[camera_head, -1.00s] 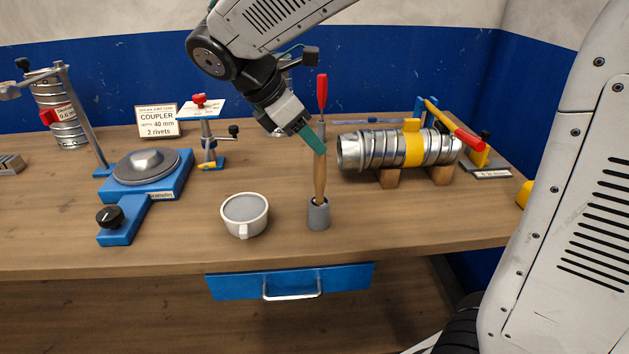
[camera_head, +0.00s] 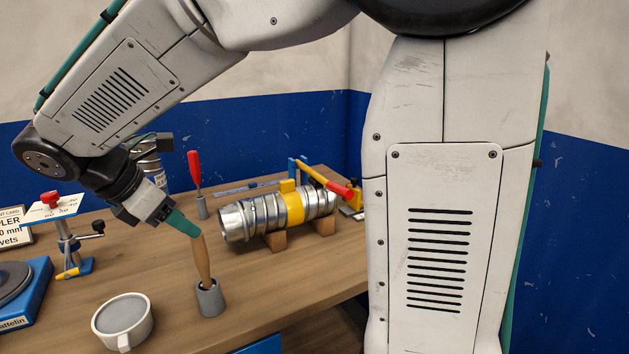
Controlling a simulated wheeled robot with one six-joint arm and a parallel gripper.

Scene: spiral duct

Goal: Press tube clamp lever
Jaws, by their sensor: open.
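The tube clamp holds a silver spiral duct (camera_head: 262,214) with a yellow band (camera_head: 292,203) around it, lying on wooden blocks on the bench. A yellow lever with a red grip (camera_head: 340,190) slopes down to the right over the duct's far right end, beside a blue upright (camera_head: 292,172). My gripper (camera_head: 188,226) has teal fingers and is to the left of the duct, well apart from the lever. Its fingertips show close to the top of a wooden handle; I cannot tell if they touch. The gap between the fingers is hidden by the viewing angle.
The wooden handle (camera_head: 201,258) stands in a grey holder (camera_head: 210,298) in front of the duct. A red-handled tool (camera_head: 194,168) stands upright behind it. A white cup (camera_head: 124,320) is at front left. My arm column covers the right side.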

